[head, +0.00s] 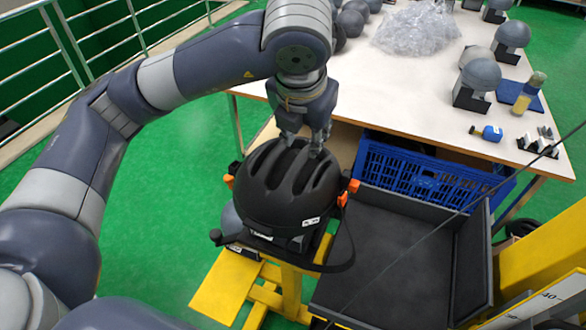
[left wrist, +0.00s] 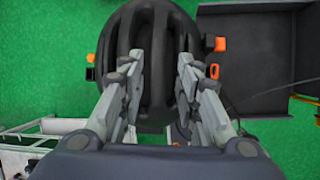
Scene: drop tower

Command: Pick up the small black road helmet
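The small black road helmet (head: 280,195) has long vents, a white label and a dangling strap. It sits on a yellow-framed stand with orange clips (head: 353,186) at its sides. My left gripper (head: 303,150) is over the top of the helmet, pointing down, its fingertips at the vents. In the left wrist view the helmet (left wrist: 155,40) lies between and beyond the two fingers (left wrist: 159,62). The fingers stand apart with the helmet's middle ribs between them, and no firm grip shows. Whether the tips touch the shell is hard to tell. My right gripper is not in view.
A dark tray (head: 385,265) stands just right of the helmet, with a blue crate (head: 430,170) behind it. A white table (head: 400,95) holds grey head-shaped balls, a clear plastic bag (head: 415,28) and a blue tool (head: 487,133). A yellow column (head: 545,250) rises at the right.

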